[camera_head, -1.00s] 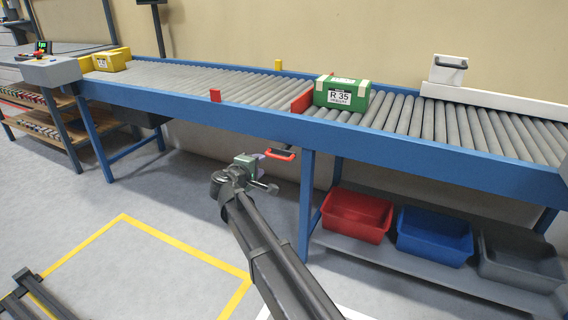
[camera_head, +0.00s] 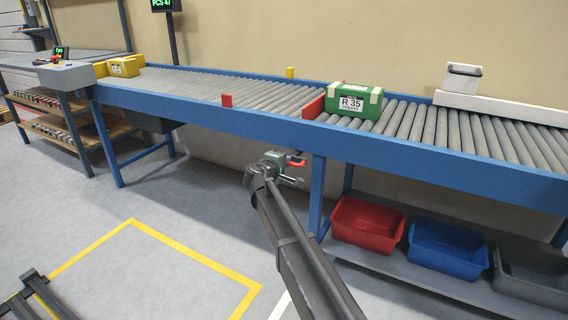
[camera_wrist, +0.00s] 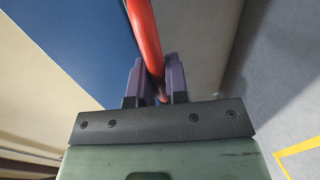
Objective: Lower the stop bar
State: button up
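The stop bar (camera_head: 314,107) is a red plate standing up across the rollers, just left of a green box (camera_head: 353,100) labelled R 35. A red handle (camera_head: 297,161) hangs below the conveyor's front rail. My gripper (camera_head: 284,166) is at this handle. In the wrist view, the red handle (camera_wrist: 145,35) runs down between my gripper's two purple fingers (camera_wrist: 156,80). The handle's lower end is partly hidden between the fingers.
The blue conveyor rail (camera_head: 240,124) runs above my gripper, with a blue leg (camera_head: 317,195) just right of it. Red (camera_head: 367,226) and blue (camera_head: 447,250) bins stand on a low shelf. A yellow box (camera_head: 124,67) is at the far left.

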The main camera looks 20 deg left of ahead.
grip_shut()
notch_tip(320, 180, down, 6)
jog(key=b, duration=0.6)
jog(key=o, duration=0.5)
grip_release()
jog(key=shift+f, duration=0.2)
jog(key=shift+o, duration=0.2)
jog(key=p+v, duration=0.2)
jog(key=v, duration=0.9)
jog(key=shift+d+f, duration=0.1)
jog(key=shift+d, duration=0.05)
